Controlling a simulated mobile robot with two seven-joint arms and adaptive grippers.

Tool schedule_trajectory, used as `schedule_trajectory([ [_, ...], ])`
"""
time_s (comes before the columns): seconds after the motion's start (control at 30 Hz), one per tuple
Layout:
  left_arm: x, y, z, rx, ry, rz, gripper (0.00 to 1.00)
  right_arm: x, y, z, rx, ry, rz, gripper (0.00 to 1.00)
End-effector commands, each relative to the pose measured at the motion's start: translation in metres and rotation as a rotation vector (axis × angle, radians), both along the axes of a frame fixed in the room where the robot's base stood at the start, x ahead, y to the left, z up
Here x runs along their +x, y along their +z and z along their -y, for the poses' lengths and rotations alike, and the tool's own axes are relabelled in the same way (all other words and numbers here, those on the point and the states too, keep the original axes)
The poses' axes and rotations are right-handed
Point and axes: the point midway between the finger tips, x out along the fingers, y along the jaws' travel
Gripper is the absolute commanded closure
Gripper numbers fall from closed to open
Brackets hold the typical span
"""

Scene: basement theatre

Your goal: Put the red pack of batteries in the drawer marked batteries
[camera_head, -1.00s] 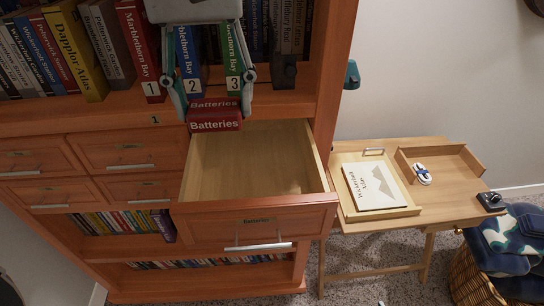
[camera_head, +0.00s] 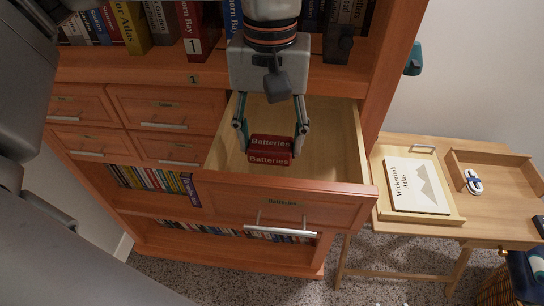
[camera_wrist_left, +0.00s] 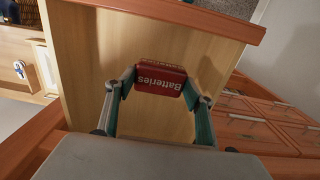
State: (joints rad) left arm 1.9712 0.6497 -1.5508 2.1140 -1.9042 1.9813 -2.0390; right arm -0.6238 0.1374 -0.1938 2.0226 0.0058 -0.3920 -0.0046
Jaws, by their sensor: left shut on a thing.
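The red pack of batteries (camera_head: 269,158) is between the fingers of my left gripper (camera_head: 270,147), which is shut on it. In the head view the pack hangs over the open drawer (camera_head: 328,168), within its outline. The drawer's front carries a small label reading "Batteries" (camera_head: 283,202) and a bar handle (camera_head: 282,230). In the left wrist view the pack (camera_wrist_left: 160,79) sits between the fingertips, with the drawer's pale wooden inside around it. I cannot tell whether the pack touches the drawer floor. My right gripper is not in view.
Shut drawers (camera_head: 165,111) are left of the open one. Books stand on the shelf above (camera_head: 290,75) and on lower shelves. At right is a small wooden table (camera_head: 440,232) with a tray, an atlas (camera_head: 417,185) and a blue-white item (camera_head: 473,182). A large grey shape fills the left edge.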

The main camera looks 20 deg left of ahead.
Motion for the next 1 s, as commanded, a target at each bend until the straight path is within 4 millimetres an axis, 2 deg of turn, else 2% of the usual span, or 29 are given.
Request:
schedule_trajectory([
  [0.23, 0.000, -0.016, 0.000, 0.001, 0.000, 0.000, 0.73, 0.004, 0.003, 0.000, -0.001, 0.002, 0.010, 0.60],
  [0.4, 0.000, -0.041, 0.000, 0.000, 0.000, -0.003, 0.73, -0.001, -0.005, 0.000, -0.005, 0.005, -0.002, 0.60],
  [0.5, 0.000, -0.050, 0.000, 0.000, -0.001, 0.000, 0.73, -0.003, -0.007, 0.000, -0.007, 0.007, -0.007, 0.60],
  [0.87, 0.000, -0.053, 0.000, -0.001, 0.000, 0.001, 0.73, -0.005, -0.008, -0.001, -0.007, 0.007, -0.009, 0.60],
  [0.9, 0.000, -0.054, 0.000, 0.000, 0.000, 0.001, 0.45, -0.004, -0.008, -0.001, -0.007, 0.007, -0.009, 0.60],
  [0.97, 0.000, -0.053, 0.000, 0.001, 0.001, 0.002, 0.30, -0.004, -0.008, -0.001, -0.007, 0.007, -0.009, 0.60],
  [1.0, 0.000, -0.053, 0.000, 0.000, 0.000, 0.002, 0.30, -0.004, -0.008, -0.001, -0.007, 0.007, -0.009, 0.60],
])
